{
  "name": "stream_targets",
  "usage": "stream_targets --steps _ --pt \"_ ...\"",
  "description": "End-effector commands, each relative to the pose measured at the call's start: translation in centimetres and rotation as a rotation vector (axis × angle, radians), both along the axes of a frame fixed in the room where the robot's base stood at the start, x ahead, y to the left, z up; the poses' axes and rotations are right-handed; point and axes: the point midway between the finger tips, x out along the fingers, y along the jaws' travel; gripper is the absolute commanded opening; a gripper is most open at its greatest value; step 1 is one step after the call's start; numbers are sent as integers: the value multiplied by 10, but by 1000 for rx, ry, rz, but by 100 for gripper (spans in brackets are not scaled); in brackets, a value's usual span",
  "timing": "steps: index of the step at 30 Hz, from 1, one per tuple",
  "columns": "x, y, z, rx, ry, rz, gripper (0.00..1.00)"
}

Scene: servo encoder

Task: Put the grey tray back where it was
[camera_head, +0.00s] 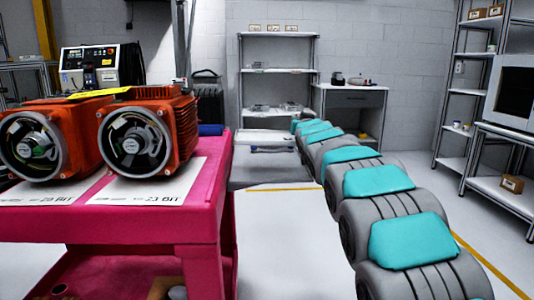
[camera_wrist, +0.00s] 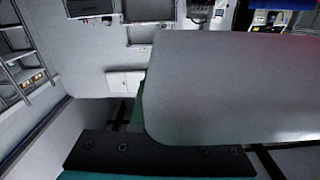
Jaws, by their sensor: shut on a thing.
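In the wrist view a broad, flat grey panel with a rounded corner, the grey tray (camera_wrist: 235,85), fills the right and middle. Its near edge meets the dark, screw-studded bar of my gripper (camera_wrist: 155,150), which is shut on it. The rest of the tray runs out of the frame on the right. In the head view my grey and teal arm stretches away from the lower right toward the back shelf.
A pink cart (camera_head: 160,224) at the left carries two orange motors (camera_head: 140,140) on white sheets (camera_head: 152,183). A metal shelf (camera_head: 278,71) and a grey cabinet (camera_head: 350,98) stand at the back wall. Tall racks line the right. The floor (camera_head: 285,235) between cart and arm is clear.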

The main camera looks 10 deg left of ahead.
Motion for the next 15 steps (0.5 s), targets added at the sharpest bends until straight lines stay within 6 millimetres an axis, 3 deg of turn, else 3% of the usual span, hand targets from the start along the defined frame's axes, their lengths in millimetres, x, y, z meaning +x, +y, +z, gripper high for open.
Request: stream_targets --steps 5,12,15 --pt "0 -1 -13 -2 -1 -1 0" --pt "0 -2 -53 -2 0 -2 0" --pt "0 0 -60 -1 0 0 0"
